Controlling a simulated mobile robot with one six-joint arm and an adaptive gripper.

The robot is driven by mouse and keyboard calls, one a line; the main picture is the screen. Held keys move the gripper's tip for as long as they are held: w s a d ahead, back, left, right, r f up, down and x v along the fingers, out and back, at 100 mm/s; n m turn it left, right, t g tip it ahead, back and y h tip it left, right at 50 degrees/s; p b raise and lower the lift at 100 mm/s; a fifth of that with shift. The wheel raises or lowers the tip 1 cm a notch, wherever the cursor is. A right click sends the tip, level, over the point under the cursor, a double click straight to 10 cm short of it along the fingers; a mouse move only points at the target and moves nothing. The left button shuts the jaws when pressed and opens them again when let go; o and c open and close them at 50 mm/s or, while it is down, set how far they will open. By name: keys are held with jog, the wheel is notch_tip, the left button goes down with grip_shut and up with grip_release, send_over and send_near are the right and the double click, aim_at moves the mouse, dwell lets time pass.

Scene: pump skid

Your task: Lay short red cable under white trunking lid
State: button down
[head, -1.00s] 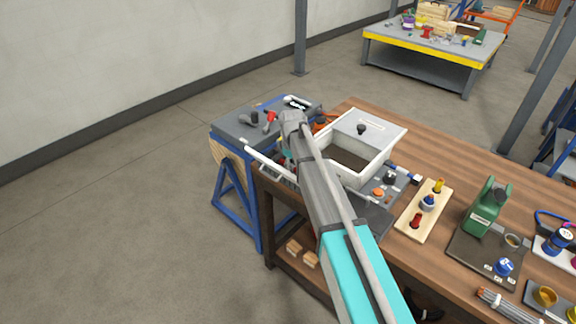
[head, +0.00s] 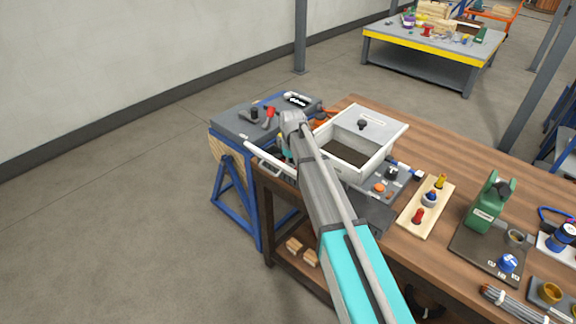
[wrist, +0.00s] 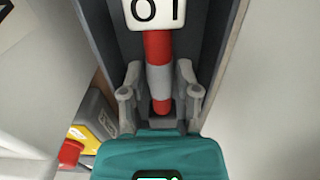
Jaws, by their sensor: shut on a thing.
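The short red cable (wrist: 158,47) shows in the wrist view as a red length with a pale grey band and a white numbered tag (wrist: 155,12) at its far end. My gripper (wrist: 160,95) is shut on it, one finger on each side of the band. The cable lies in line with a dark grey channel-like recess (wrist: 207,62) with pale edges; I cannot tell whether it touches the bottom. In the head view a long white strip (head: 266,159), perhaps the trunking lid, runs along the bench's left end. My arm hides the cable and fingertips there.
A white open box (head: 392,135) stands right of my arm on the wooden bench (head: 455,155). A grey-topped blue stand (head: 232,125) adjoins the bench at left. A wooden board with coloured knobs (head: 425,210) and a green device (head: 487,205) stand farther right.

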jog(key=shift+f+b, duration=0.3)
jog(key=shift+f, duration=0.15)
jog(key=shift+c, duration=1.3)
grip_release()
jog(key=shift+r, duration=0.15)
